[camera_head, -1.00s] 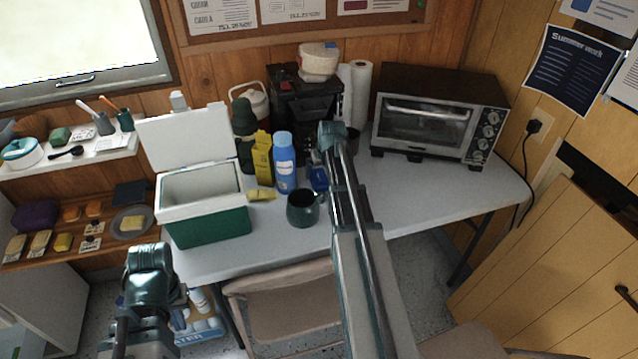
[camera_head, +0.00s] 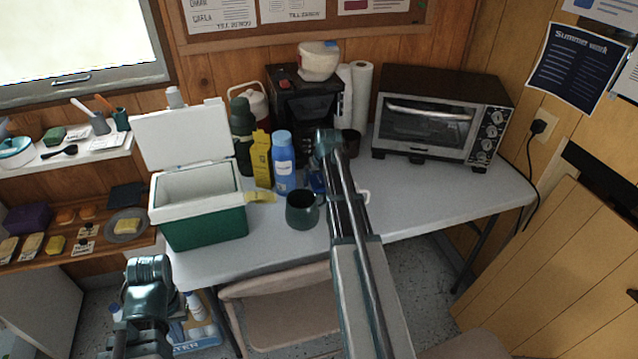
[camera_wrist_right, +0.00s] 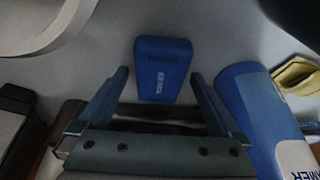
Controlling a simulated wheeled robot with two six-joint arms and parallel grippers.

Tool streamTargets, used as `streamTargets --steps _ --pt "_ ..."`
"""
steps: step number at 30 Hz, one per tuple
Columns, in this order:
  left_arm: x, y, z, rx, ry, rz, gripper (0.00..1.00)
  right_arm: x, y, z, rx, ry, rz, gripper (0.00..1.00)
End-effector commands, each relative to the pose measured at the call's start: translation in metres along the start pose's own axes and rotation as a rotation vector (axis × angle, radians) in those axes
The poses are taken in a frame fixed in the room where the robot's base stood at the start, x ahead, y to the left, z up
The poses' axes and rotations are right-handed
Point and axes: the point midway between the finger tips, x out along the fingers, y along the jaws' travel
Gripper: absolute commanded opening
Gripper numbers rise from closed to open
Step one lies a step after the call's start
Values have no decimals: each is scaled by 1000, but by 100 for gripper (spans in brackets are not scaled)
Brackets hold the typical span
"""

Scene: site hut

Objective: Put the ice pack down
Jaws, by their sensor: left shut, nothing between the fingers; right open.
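The blue ice pack (camera_wrist_right: 163,70) lies on the grey-white table, with small white lettering on its face in the right wrist view. In the head view only a blue sliver of it (camera_head: 317,183) shows beside my right arm. My right gripper (camera_wrist_right: 159,76) is open, its fingers on either side of the pack's near part with gaps visible; it is not closed on it. In the head view my right arm hides most of that gripper. My left gripper (camera_head: 147,290) is low at the left, in front of the table, shut and empty; its fingertips are hard to make out.
A blue bottle (camera_head: 283,163) and a dark green mug (camera_head: 302,210) stand close to the ice pack. An open green cooler (camera_head: 205,228) is at the left, a coffee maker (camera_head: 300,105) behind, and a toaster oven (camera_head: 435,115) at the right. Table right of my arm is clear.

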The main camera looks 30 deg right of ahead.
Motion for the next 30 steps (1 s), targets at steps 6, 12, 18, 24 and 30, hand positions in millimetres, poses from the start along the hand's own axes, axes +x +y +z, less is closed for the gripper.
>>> streamTargets --steps 6,12,18,24,30 --pt "1 0 0 0 0 0 0 1 0 0 0 0 0 71" --pt "1 0 0 0 0 0 0 1 0 0 0 0 0 35" --pt "1 0 0 0 0 0 0 1 0 0 0 0 0 9" --pt "0 0 0 0 0 0 0 0 0 0 0 0 0 9" --pt "-9 -1 1 0 0 0 0 -9 0 -4 0 0 0 9"
